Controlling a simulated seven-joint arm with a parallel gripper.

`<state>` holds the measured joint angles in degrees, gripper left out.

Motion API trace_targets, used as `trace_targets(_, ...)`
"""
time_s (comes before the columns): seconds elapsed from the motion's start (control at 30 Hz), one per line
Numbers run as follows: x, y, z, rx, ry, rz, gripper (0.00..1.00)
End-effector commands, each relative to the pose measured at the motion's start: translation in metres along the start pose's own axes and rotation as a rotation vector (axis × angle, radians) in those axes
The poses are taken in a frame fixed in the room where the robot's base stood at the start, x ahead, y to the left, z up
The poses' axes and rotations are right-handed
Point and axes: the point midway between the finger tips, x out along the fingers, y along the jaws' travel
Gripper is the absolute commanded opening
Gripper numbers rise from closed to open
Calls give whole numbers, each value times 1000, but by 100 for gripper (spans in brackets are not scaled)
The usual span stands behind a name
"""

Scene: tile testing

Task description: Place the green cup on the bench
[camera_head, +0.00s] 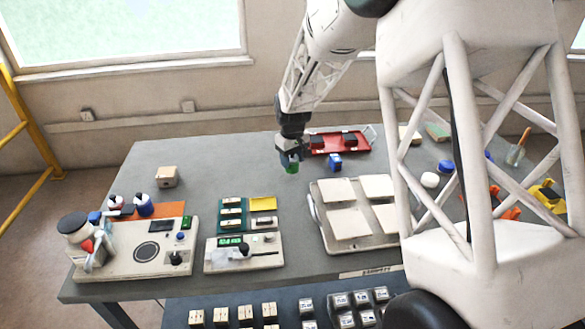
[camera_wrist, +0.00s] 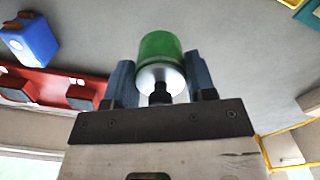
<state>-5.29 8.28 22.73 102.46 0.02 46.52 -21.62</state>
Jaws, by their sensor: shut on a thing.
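The green cup (camera_head: 292,168) is between the fingers of my gripper (camera_head: 290,158), over the back middle of the grey bench (camera_head: 225,165). In the wrist view the green cup (camera_wrist: 158,46) sits between the two blue-grey fingers of my gripper (camera_wrist: 160,75), which is shut on it. The cup's pale, shiny end faces the camera. Its far end is hidden, and I cannot tell whether it touches the bench or hangs a little above it.
A red tray (camera_head: 331,149) with dark blocks and a blue container (camera_head: 335,161) are just right of the cup. A pale tray (camera_head: 313,202) with white tiles is in front to the right. A small wooden block (camera_head: 166,177) is at left; bench between is clear.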

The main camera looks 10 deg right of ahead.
Motion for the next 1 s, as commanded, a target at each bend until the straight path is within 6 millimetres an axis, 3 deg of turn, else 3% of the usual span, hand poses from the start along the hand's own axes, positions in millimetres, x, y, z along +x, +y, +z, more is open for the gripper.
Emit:
trace_targets(0.5,36,0,0,0,0,0,23)
trace_targets(0.97,40,0,0,0,0,0,23)
trace_targets(1.0,40,0,0,0,0,0,54)
